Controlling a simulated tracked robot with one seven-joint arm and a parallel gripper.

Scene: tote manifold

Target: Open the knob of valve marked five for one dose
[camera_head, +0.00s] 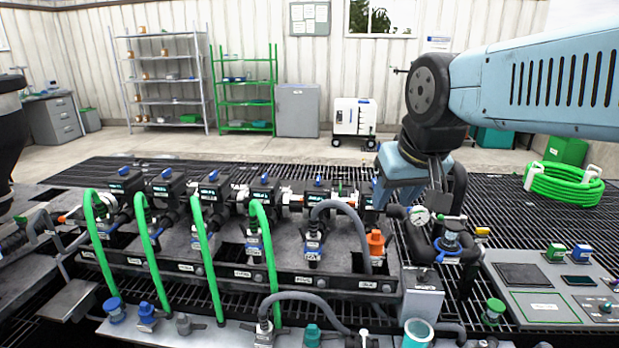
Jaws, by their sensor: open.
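A row of several dark valves with blue knobs and small green displays runs across the manifold (225,272). The markings are too small to read, so I cannot tell which valve is marked five. Counting from the left, the fifth-place valve has a blue knob (318,181) and a grey hose (340,208) in front of it. My gripper (447,198) hangs from the blue arm at the right end of the row, above and beside a pressure gauge (419,215). It is open. Its fingertips are partly lost against dark pipework, and no held object shows.
Green hoses (203,255) arch in front of the left valves. An orange fitting (376,243) stands near the right end. A panel (540,295) with blue and green knobs lies at right. A coiled green hose (563,185) lies on the grating behind it.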

